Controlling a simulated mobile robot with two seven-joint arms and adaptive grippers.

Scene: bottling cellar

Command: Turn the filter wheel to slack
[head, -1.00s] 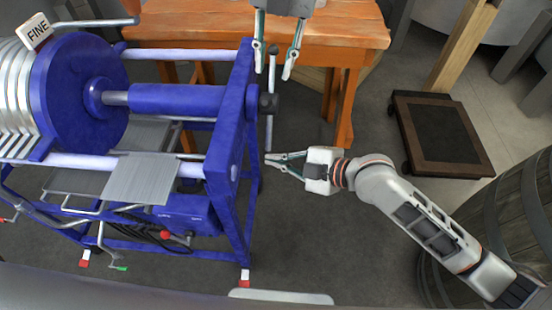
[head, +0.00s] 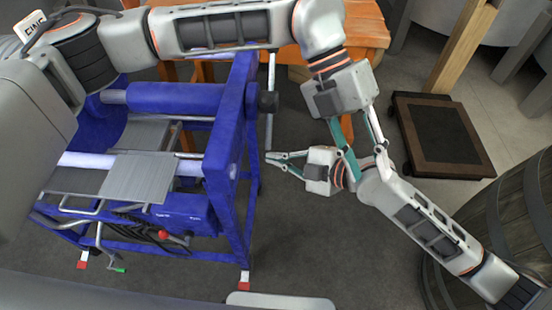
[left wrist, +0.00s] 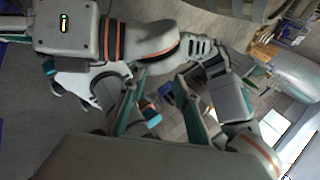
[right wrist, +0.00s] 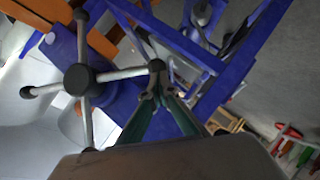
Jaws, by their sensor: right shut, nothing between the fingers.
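The filter wheel (right wrist: 80,80) is a black hub with metal spokes ending in black balls, at the upper left of the right wrist view. In the head view it is nearly edge-on at the press's right end, its black hub (head: 268,102) showing. My right gripper (head: 272,158) is shut and empty at the spoke's lower end. In the right wrist view its tips (right wrist: 158,92) lie by one spoke's ball; I cannot tell if they touch. My left gripper (head: 368,168) is open and empty, its fingers over my right wrist in the head view, away from the wheel.
The blue filter press (head: 232,150) fills the left, partly hidden by my left arm. Behind is a wooden table (head: 365,30). At right are a dark wheeled platform (head: 440,135) and a barrel (head: 510,215). Floor is clear below my grippers.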

